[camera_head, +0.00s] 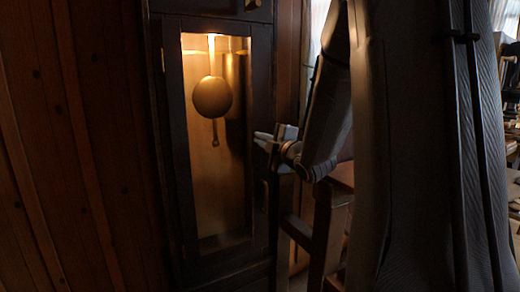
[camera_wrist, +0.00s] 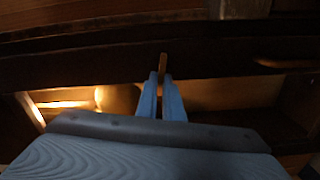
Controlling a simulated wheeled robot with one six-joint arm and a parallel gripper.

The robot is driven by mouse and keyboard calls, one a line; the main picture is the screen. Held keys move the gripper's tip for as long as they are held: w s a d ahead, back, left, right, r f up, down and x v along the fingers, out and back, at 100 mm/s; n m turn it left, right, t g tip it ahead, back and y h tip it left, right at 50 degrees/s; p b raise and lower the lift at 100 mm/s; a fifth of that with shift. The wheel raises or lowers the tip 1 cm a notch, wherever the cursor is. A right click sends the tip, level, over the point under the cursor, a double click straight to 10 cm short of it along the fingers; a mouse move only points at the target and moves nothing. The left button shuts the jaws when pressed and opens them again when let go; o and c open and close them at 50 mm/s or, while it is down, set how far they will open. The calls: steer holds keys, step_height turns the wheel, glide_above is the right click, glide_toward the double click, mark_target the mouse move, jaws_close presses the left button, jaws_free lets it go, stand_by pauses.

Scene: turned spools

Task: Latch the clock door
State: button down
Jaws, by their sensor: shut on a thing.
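The clock door (camera_head: 180,150) is a tall dark frame around a lit glass pane. It looks flush with the dark case, but I cannot tell if it is fully closed. My gripper (camera_head: 266,139) is at the door's right edge, about mid-height. In the wrist view my gripper (camera_wrist: 161,76) has its two blue fingers close together on a small brownish latch piece (camera_wrist: 163,60). The latch piece stands out past the fingertips against the dark door frame. In the head view the fingers hide it.
A round pendulum (camera_head: 212,97) hangs behind the glass. A wooden piece of furniture (camera_head: 330,215) stands right of the clock, below my arm. A plank wall (camera_head: 80,150) is on the left. A brownish bar (camera_wrist: 285,63) lies on the frame at right in the wrist view.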

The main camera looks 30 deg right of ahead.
steer(key=shift+f+n+b, duration=0.25)
steer(key=shift+n+b, duration=0.85)
steer(key=shift+b, duration=0.25)
steer(key=c, duration=1.9)
jaws_free()
steer(key=shift+s, duration=0.1)
steer(key=s, duration=0.7)
steer(key=shift+s+b, duration=0.3)
steer(key=shift+s, duration=0.05)
steer(key=shift+d, duration=0.1)
